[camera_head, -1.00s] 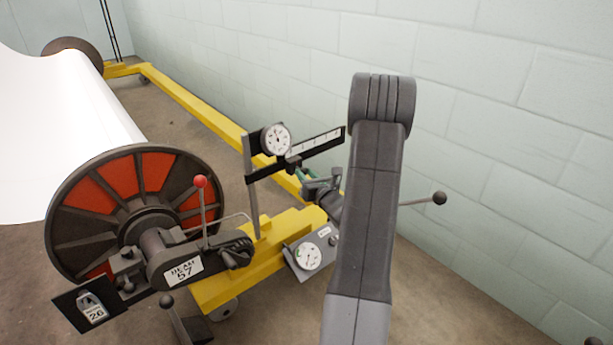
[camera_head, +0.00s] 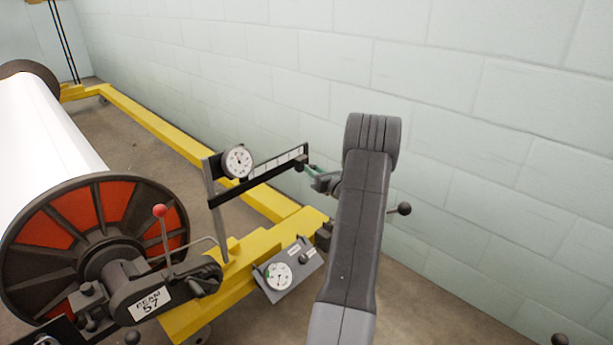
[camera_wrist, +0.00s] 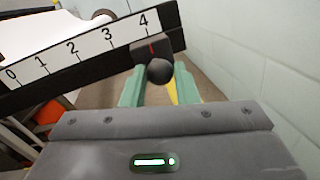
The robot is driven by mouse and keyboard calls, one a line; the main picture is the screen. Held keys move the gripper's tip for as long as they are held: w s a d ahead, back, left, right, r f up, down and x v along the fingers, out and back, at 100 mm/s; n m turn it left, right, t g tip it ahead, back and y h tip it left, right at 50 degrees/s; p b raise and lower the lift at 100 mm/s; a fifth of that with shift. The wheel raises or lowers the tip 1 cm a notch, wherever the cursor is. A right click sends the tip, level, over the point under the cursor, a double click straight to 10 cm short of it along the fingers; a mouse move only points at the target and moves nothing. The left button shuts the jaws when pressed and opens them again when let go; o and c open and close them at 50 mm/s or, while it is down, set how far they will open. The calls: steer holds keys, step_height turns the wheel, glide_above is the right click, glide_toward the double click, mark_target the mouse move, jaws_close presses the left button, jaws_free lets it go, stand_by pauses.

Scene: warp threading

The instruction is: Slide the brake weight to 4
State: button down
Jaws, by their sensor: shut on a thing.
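The brake weight is a dark block (camera_wrist: 152,50) with a red pointer mark and a round dark knob (camera_wrist: 160,73). It sits on the black scale beam (camera_wrist: 70,73), below the numeral 4 at the outer end of the white 0-to-4 strip. The red mark appears roughly under the 4; exact alignment is hard to tell. My gripper (camera_wrist: 159,82) has green fingers on either side of the knob and is shut on it. In the head view the weight (camera_head: 299,165) is small near the beam's outer end, with my gripper (camera_head: 314,171) beside it.
A round dial (camera_head: 238,162) is fixed on the beam near its post. A second gauge (camera_head: 279,276) sits on the yellow frame (camera_head: 235,290). A red-knobbed lever (camera_head: 160,211) stands before the warp beam's red-and-black flange (camera_head: 40,235). The block wall (camera_head: 480,130) is at the right.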

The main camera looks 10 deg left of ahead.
steer(key=shift+w+d, duration=0.25)
steer(key=shift+r, duration=0.1)
steer(key=c, duration=1.1)
jaws_free()
steer(key=shift+w+d, duration=0.1)
steer(key=shift+c, duration=0.2)
steer(key=p+v, duration=0.2)
steer(key=v, duration=1.1)
steer(key=shift+s+d+p, duration=0.2)
steer(key=shift+s+p, duration=0.1)
steer(key=shift+s, duration=0.05)
steer(key=shift+w, duration=0.1)
steer(key=b+x, duration=0.1)
steer(key=x, duration=0.5)
steer(key=b+x, duration=0.1)
steer(key=x, duration=0.6)
steer(key=shift+a+b, duration=0.3)
steer(key=shift+a, duration=0.15)
